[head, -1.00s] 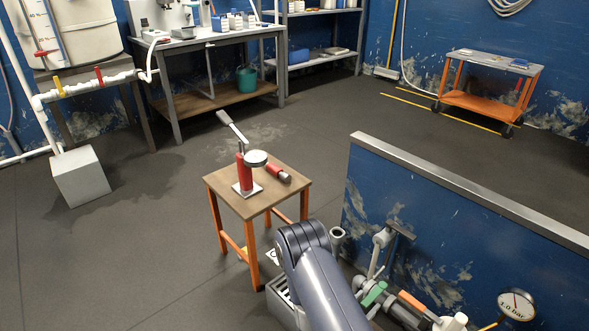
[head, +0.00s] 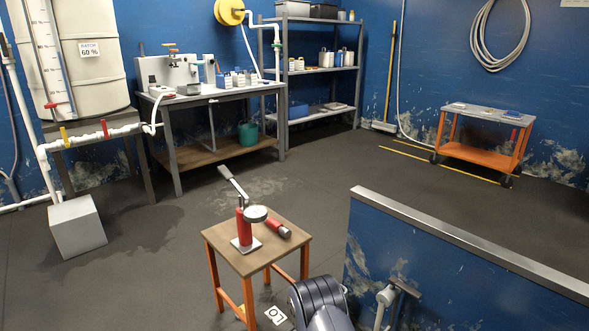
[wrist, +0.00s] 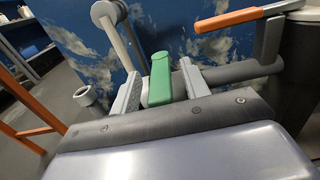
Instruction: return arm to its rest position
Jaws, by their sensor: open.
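In the wrist view my gripper (wrist: 161,70) is open, with its two grey fingers apart. A green handle (wrist: 161,84) shows between the fingers; I cannot tell whether either finger touches it. In the head view only a rounded dark grey link of my arm (head: 320,304) shows at the bottom edge, and the gripper is out of that picture.
A small orange-legged stool (head: 222,245) bearing a red lever press (head: 243,229) stands close to my arm. A blue partition (head: 450,270) stands at right. An orange lever (wrist: 228,19) and grey pipework (wrist: 235,72) lie close to the gripper. Open floor lies beyond the stool.

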